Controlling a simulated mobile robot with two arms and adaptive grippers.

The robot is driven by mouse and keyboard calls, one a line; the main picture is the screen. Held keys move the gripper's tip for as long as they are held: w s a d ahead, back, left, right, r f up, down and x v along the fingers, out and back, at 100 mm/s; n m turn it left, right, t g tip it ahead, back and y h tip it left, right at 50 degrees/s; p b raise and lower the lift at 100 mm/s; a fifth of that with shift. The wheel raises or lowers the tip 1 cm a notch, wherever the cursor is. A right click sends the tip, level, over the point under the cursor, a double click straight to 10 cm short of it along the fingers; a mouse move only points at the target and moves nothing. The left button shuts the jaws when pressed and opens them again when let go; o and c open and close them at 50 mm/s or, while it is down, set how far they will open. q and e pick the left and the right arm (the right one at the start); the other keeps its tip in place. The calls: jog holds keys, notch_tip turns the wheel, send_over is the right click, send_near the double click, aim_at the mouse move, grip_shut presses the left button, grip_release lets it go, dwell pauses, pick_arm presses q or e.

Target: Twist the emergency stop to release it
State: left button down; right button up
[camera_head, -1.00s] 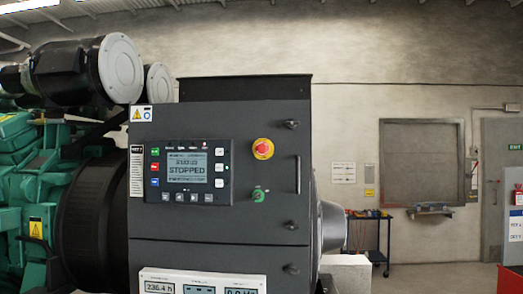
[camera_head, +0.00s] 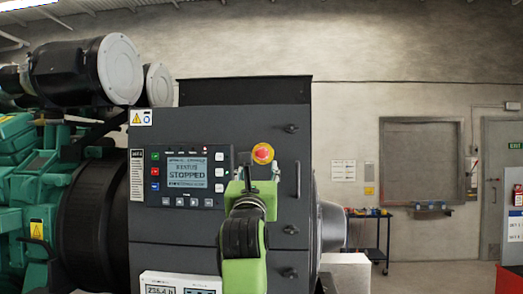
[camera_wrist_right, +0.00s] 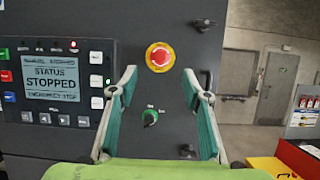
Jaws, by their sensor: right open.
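The emergency stop (camera_head: 262,154) is a red mushroom button on a yellow ring, on the dark front of the genset cabinet. It also shows in the right wrist view (camera_wrist_right: 159,57), top centre, uncovered. My right gripper (camera_head: 258,172) is raised in front of the cabinet, just below the button in the head view. In the right wrist view its two green-padded fingers (camera_wrist_right: 160,85) are wide apart with nothing between them, and the button appears beyond and slightly above the fingertips. The gap between fingers and panel cannot be judged exactly. My left gripper is not in view.
A control display (camera_head: 185,175) reading STOPPED is left of the button. A vertical handle (camera_head: 298,177) is to the right. A tool cart (camera_head: 370,235) stands farther back.

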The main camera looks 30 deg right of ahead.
aim_at(262, 154)
jog(key=p+x, duration=0.3)
jog(key=x, duration=0.5)
jog(key=shift+d+r+p, duration=0.1)
jog(key=shift+r+p, duration=0.15)
jog(key=shift+p, duration=0.15)
jog(key=shift+w+d+r, duration=0.1)
jog(key=shift+w+d, duration=0.25)
jog(key=shift+w, duration=0.25)
jog(key=c, duration=1.1)
